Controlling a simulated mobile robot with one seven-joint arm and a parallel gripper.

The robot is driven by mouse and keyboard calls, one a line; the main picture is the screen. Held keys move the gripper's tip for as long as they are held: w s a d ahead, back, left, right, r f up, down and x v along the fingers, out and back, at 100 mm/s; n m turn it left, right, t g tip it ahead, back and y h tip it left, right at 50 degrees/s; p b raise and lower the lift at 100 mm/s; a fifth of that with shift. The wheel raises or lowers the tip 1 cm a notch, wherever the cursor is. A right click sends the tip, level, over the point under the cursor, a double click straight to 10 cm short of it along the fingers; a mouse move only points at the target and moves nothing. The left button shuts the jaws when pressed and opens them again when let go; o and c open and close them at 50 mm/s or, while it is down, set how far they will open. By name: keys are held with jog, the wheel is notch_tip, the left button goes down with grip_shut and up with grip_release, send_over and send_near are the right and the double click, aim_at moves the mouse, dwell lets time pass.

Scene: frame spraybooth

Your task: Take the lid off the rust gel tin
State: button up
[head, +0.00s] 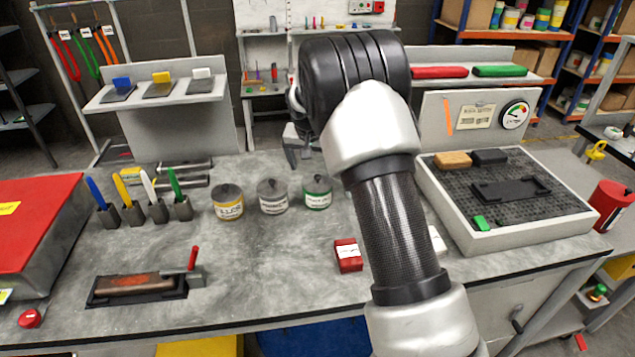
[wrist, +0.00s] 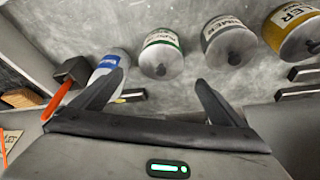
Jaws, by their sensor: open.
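Several lidded tins with dark knobs stand in a row on the bench. A yellow-label tin (head: 228,207) reads as filler, and a grey-label tin (head: 272,203) reads as primer. The green-label tin (head: 317,198) has its lid on; its print is too small to read. These tins also show in the wrist view: green (wrist: 162,57), grey (wrist: 228,42) and yellow (wrist: 291,32). A blue-label container (wrist: 110,63) stands beside the green one there. I cannot tell for sure which is rust gel. My gripper (wrist: 158,87) is open and empty, with the green-label tin beyond its fingers.
A red block (head: 348,254) lies on the bench in front of the tins. Colored-handled tools in holders (head: 157,211) stand left. A sanding block in a tray (head: 135,286) is front left. A grey mat tray (head: 483,240) stands right.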

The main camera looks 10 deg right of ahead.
aim_at(317, 177)
jog(key=shift+p+x, duration=0.45)
jog(key=shift+x, duration=2.7)
jog(key=shift+a, duration=0.15)
jog(key=shift+c, duration=0.5)
jog(key=c, duration=1)
